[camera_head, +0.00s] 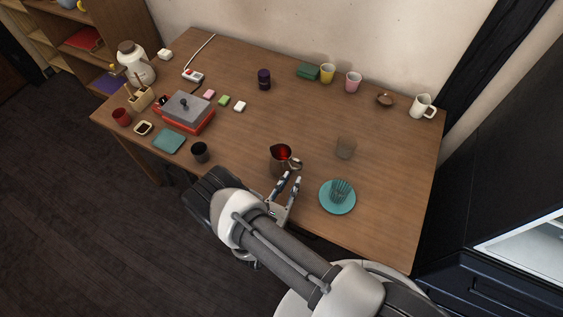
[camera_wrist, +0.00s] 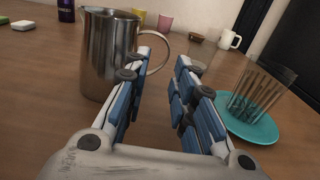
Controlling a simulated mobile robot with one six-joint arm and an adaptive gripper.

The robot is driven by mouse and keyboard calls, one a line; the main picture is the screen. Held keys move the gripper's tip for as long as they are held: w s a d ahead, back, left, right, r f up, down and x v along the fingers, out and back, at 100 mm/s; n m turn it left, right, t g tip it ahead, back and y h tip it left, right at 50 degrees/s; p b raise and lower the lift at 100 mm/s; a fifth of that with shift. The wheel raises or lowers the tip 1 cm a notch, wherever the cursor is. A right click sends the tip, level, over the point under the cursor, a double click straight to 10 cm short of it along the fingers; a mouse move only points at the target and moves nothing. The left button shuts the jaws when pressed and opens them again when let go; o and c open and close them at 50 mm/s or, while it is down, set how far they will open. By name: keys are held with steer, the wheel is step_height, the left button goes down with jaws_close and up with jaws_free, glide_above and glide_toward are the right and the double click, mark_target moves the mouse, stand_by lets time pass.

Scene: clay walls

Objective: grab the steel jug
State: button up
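The steel jug (camera_head: 281,160) stands upright on the wooden table near its front edge, with its handle toward the right. In the wrist view the jug (camera_wrist: 110,55) is at the left, close ahead, and its handle curves behind my left finger. My gripper (camera_head: 290,181) is open at the front edge of the table, just in front of and slightly right of the jug. In the wrist view my gripper (camera_wrist: 168,70) has its fingers spread with nothing seen between them. I cannot tell whether the left finger touches the jug.
A teal saucer (camera_head: 327,206) with a ribbed glass (camera_head: 341,190) on it stands right of my gripper. A clear glass (camera_head: 346,148) is behind it. A dark cup (camera_head: 200,152) stands left of the jug.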

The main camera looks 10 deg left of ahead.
steer(key=b+x, duration=0.1)
steer(key=x, duration=0.4)
steer(key=shift+d+f, duration=0.1)
steer(key=shift+d, duration=0.15)
jaws_close()
stand_by(0.4)
